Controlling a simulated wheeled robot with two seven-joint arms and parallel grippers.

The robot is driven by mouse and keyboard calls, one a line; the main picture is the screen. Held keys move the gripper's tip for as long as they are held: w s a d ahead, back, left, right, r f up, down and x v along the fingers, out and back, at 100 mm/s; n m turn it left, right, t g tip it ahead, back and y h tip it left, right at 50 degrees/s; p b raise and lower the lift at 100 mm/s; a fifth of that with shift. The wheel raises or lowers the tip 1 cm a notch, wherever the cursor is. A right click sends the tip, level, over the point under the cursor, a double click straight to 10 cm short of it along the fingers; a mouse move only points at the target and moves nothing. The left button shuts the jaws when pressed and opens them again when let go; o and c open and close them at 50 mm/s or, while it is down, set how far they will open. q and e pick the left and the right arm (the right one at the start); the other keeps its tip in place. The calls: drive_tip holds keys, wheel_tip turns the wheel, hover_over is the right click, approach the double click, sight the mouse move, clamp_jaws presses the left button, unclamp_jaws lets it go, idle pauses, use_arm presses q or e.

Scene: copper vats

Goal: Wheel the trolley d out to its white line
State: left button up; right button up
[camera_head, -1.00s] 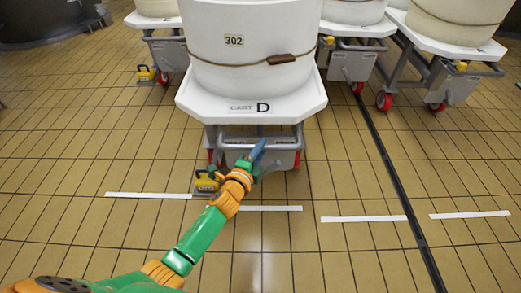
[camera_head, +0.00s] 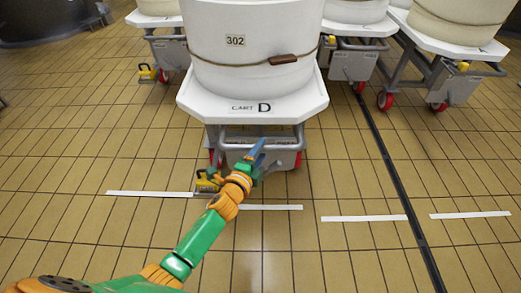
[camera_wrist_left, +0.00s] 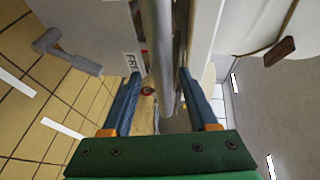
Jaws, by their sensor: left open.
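Trolley d (camera_head: 292,110) has a white top lettered CART D and carries a white tub (camera_head: 255,60) marked 302. Its grey frame and red wheels show below. My left gripper (camera_head: 258,153) is in front of the frame, below the top. In the left wrist view my left gripper (camera_wrist_left: 162,98) is open, with a grey bar (camera_wrist_left: 160,45) running between its blue fingers; it is not closed on the bar. My right gripper is not in view.
A yellow part (camera_head: 207,181) sits low at the trolley's front left. Other loaded trolleys stand behind left (camera_head: 152,20) and right (camera_head: 455,45). More white lines (camera_head: 364,218) and a dark floor channel (camera_head: 390,170) cross the tiles. The floor in front is clear.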

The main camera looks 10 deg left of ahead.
use_arm(q)
drive_tip(key=p+v, duration=0.1)
drive_tip(key=v, duration=0.5)
drive_tip(key=shift+s+p, duration=0.2)
drive_tip(key=shift+p, duration=0.2)
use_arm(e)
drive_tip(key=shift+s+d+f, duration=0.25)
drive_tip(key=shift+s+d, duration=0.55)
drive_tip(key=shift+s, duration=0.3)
use_arm(q)
drive_tip(key=shift+r, duration=0.1)
